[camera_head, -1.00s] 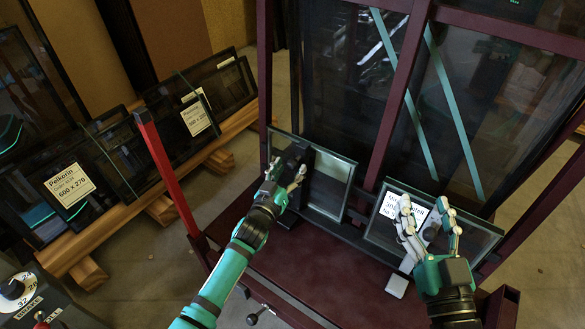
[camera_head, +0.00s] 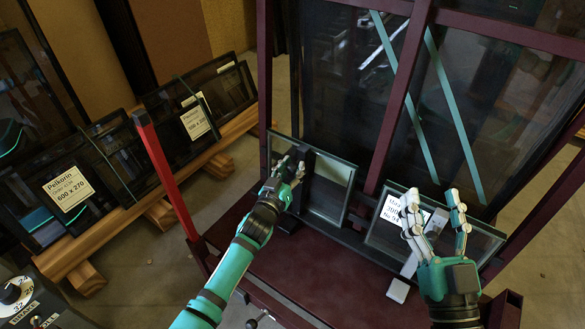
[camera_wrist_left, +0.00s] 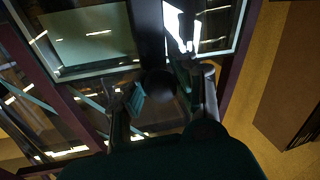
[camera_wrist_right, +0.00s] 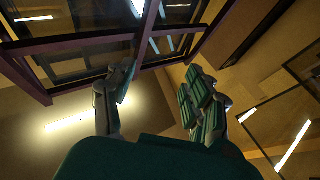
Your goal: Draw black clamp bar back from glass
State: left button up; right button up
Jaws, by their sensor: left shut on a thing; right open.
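The black clamp bar (camera_head: 306,168) stands upright in front of the small left glass pane (camera_head: 332,188). In the left wrist view the bar (camera_wrist_left: 148,35) runs dark beside the pane, with a round black knob (camera_wrist_left: 158,86) at its near end. My left gripper (camera_head: 287,175) is at the bar, its fingers on both sides of the knob and shut on it. The fingers partly hide the contact, and I cannot tell whether the bar touches the glass. My right gripper (camera_head: 436,212) is open and empty in front of the labelled right pane (camera_head: 388,232).
A dark red frame (camera_head: 403,100) with tall glass rises behind. A red post (camera_head: 165,172) stands left of my left arm. A pale block (camera_head: 398,290) sits below the right pane. Framed glass panels (camera_head: 70,185) lean on wooden beams (camera_head: 130,228) at left.

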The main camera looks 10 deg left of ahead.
pick_arm(q)
grip_shut()
pick_arm(e)
jog(key=s+d+f+g+h+p, duration=0.2)
jog(key=f+g, duration=0.3)
jog(key=f, duration=0.3)
jog(key=s+d+f+g+h+p, duration=0.1)
jog(key=f+g+h+p, duration=0.1)
jog(key=f+g, duration=0.45)
pick_arm(q)
jog(key=s+a+p, duration=0.2)
jog(key=s, duration=0.5)
jog(key=s+a+p, duration=0.2)
jog(key=s+a, duration=0.1)
jog(key=s, duration=0.3)
jog(key=shift+s+a+f, duration=0.25)
jog(key=shift+s, duration=0.1)
pick_arm(e)
jog(key=s+d+f+g, duration=0.2)
jog(key=s+f+g, duration=0.1)
jog(key=s, duration=0.3)
jog(key=s+d+f+g+h, duration=0.1)
jog(key=s+d+f+g, duration=0.1)
jog(key=s, duration=0.4)
jog(key=shift+d+f+m+g+h, duration=0.3)
jog(key=shift+f+m+g, duration=0.15)
jog(key=shift+g, duration=0.5)
jog(key=shift+s, duration=0.15)
